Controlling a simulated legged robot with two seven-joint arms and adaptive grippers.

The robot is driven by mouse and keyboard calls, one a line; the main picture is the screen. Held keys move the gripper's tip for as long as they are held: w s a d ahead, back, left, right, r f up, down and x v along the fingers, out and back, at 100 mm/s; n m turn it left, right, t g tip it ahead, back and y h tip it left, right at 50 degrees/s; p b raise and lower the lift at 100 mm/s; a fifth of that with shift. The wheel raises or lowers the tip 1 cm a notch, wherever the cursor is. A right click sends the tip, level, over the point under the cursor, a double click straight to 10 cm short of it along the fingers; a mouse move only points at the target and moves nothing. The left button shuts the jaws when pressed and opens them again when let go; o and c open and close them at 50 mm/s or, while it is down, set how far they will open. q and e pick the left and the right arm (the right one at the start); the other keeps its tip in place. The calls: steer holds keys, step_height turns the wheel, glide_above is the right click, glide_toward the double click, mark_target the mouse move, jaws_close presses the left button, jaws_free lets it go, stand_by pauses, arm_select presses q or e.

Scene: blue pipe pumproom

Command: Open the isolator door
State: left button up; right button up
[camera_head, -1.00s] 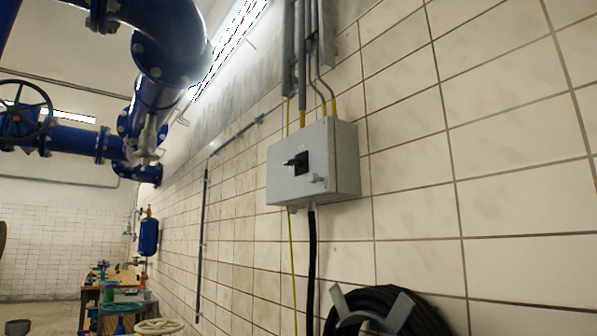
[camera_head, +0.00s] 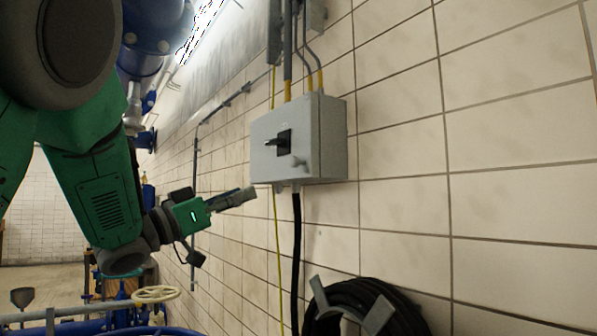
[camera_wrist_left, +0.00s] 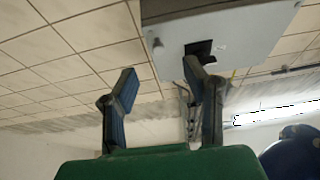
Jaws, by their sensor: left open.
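The isolator (camera_head: 331,140) is a grey box on the tiled wall, right of centre in the head view. Its door (camera_head: 262,160) looks shut. The door has a black rotary switch (camera_head: 283,142) and a small grey latch (camera_head: 299,162) at its lower right. My left gripper (camera_head: 249,194) is just below and left of the box, apart from it, open and empty. In the left wrist view the open gripper fingers (camera_wrist_left: 160,71) point toward the box (camera_wrist_left: 245,25). The black switch (camera_wrist_left: 200,49) shows partly behind one finger, and the latch (camera_wrist_left: 157,43) shows between the fingers. My right gripper is not in view.
Conduits (camera_head: 288,50) rise from the box top, and a black cable (camera_head: 296,240) drops from its underside. A black hose coil (camera_head: 365,308) hangs below on a bracket. Blue pipes (camera_head: 150,30) are at upper left. The wall right of the box is clear.

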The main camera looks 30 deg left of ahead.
mark_target(291, 161)
arm_select(q)
steer(key=p+x, duration=0.1)
steer(key=x, duration=0.3)
steer(key=r+p+x, duration=0.1)
steer(key=x, duration=0.4)
steer(key=s+r+p+x, duration=0.1)
steer(key=x, duration=0.3)
steer(key=shift+w+d+r, duration=0.3)
steer(key=shift+r, duration=0.05)
jaws_close()
